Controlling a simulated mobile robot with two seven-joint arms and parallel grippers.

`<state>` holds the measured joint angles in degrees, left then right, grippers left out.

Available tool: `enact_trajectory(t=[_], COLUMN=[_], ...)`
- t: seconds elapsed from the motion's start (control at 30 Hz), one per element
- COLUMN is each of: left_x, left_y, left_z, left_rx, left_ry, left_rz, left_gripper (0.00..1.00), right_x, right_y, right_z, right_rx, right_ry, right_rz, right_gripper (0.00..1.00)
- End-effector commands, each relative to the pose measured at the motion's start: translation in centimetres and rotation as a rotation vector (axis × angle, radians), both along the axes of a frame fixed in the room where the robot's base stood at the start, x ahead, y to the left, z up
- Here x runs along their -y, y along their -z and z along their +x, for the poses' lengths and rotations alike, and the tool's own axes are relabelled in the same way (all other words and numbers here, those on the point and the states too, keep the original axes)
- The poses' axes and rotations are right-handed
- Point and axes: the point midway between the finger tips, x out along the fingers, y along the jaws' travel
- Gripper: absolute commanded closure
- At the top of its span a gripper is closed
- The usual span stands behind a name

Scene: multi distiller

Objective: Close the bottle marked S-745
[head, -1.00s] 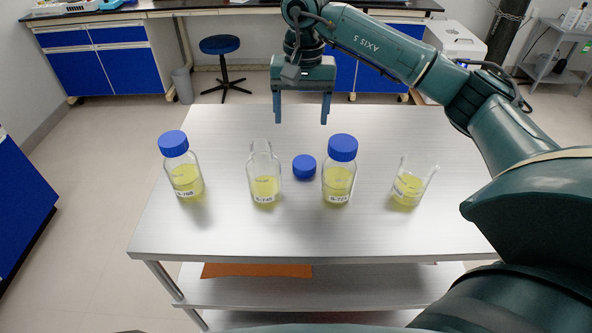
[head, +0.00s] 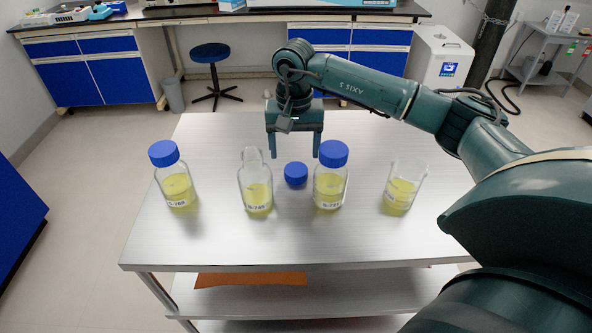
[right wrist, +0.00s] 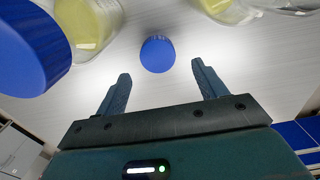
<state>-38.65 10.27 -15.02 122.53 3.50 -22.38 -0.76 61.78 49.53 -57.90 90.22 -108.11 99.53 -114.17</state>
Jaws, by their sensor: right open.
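The open clear bottle (head: 257,196) of yellow liquid, with a label that seems to read S-745, stands upright without a cap, left of centre on the table. A loose blue cap (head: 296,174) lies on the table just right of it. My right gripper (head: 293,156) is open and empty, pointing down above and slightly behind the cap. In the right wrist view the loose cap (right wrist: 157,54) lies just beyond the gap between the spread fingers (right wrist: 160,72). Part of the open bottle (right wrist: 229,9) shows at the top right there. My left gripper is out of view.
A blue-capped bottle (head: 331,185) stands close right of the loose cap; its cap (right wrist: 30,45) is near one finger in the wrist view. Another capped bottle (head: 176,182) stands left, a beaker (head: 404,187) right. The steel table (head: 290,240) is clear in front.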

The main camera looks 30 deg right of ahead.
Motion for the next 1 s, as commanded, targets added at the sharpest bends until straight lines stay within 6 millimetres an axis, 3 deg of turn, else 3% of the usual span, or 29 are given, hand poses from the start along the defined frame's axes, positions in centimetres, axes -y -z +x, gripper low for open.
enact_trajectory(t=[0.37,0.7,1.0], left_x=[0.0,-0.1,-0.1], left_y=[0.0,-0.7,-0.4], left_z=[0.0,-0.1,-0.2], left_rx=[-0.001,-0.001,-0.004], left_ry=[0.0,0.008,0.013], left_rz=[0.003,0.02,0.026], left_gripper=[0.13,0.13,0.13], right_x=[0.0,0.1,0.1], right_y=[0.4,4.9,5.4], right_z=[0.0,-0.5,-0.4], right_rx=[0.0,-0.003,0.001], right_ry=[0.0,0.0,-0.001], right_rz=[0.001,0.002,0.001], right_gripper=[0.29,0.29,0.29])
